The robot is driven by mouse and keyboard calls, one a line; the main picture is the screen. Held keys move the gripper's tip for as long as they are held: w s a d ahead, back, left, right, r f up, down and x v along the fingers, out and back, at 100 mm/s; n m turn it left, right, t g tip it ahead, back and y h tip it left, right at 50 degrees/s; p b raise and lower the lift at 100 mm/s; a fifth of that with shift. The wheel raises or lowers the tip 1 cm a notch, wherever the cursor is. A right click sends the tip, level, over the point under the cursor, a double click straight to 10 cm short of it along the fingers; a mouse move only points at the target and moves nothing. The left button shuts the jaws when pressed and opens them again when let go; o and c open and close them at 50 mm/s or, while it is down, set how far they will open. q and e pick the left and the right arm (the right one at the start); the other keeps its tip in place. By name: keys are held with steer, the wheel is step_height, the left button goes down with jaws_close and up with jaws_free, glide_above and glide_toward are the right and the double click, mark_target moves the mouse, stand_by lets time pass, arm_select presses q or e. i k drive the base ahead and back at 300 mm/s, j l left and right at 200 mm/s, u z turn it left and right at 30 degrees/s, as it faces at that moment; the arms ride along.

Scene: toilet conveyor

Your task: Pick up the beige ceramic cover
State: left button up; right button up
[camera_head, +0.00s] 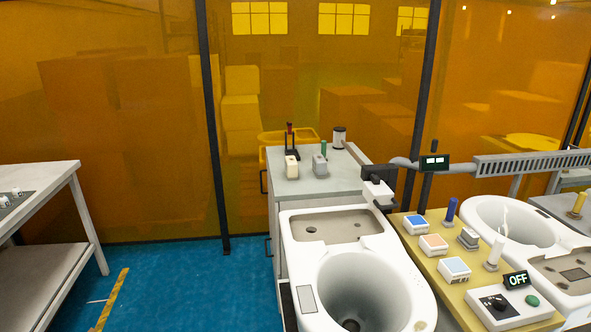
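I cannot make out a separate beige ceramic cover with certainty. The white toilet body (405,262) stands in front, with its round bowl open toward me. Behind the bowl it has a beige-grey recessed panel (345,228) with a dark hole. A second white toilet body (480,208) at the right edge has a similar beige-grey recess (565,272), partly cut off. A small white box with a peach-beige top (433,243) sits on the yellow table between them. Neither of my grippers is in view.
The yellow table (445,283) also carries blue-topped boxes, upright pegs and a control box (507,308) reading OFF. A grey cabinet (305,190) with small items stands behind. A grey arm with a display (434,163) crosses above.

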mark_target(291, 166)
steer(key=i+j+z, duration=0.15)
steer(key=j+z, duration=0.15)
steer(key=j, duration=0.55)
steer(key=j+z, duration=0.35)
steer(key=j, duration=0.5)
steer(key=i+j+z, duration=0.25)
steer(key=j, duration=0.3)
steer(key=i+j+z, duration=0.1)
steer(key=i+j, duration=0.15)
steer(key=i+j+z, duration=0.15)
steer(key=j, duration=0.25)
steer(key=i+j+z, duration=0.1)
steer(key=j, duration=0.25)
steer(key=i+j+z, duration=0.15)
steer(key=i+j, duration=0.6)
